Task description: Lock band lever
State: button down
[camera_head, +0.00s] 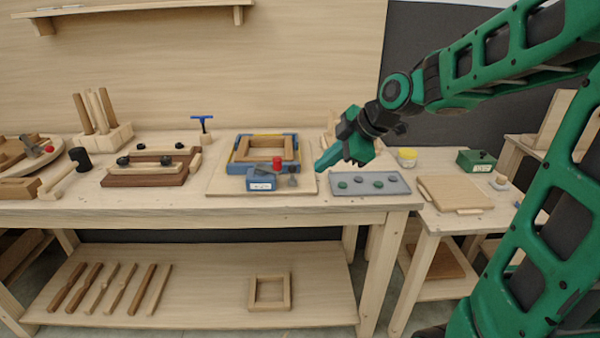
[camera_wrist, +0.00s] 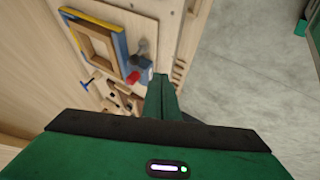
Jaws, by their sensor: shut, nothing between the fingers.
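A square wooden frame (camera_head: 263,150) sits on a board on the bench, with a blue and yellow band around it. At its front is a blue block (camera_head: 261,184) with a label, a red knob (camera_head: 278,162) and a small grey lever-like part (camera_head: 293,182). My gripper (camera_head: 322,166) is shut and empty, above the bench just right of the blue block. It also shows in the wrist view (camera_wrist: 160,82). Whether the lever is locked I cannot tell.
A clamp fixture (camera_head: 145,178) and a mallet (camera_head: 80,158) stand to the left. A blue T-handle (camera_head: 203,120) stands behind. A side table (camera_head: 450,215) is at right.

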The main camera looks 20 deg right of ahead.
aim_at(293, 175)
jog(key=x, duration=0.3)
jog(key=w+x, duration=0.1)
jog(key=x, duration=0.3)
jog(key=w+r+x, duration=0.1)
jog(key=x, duration=0.3)
jog(key=shift+d+r, duration=0.1)
jog(key=shift+d, duration=0.1)
jog(key=shift+w+d+r, duration=0.1)
jog(key=shift+w+r, duration=0.05)
jog(key=shift+w, duration=0.5)
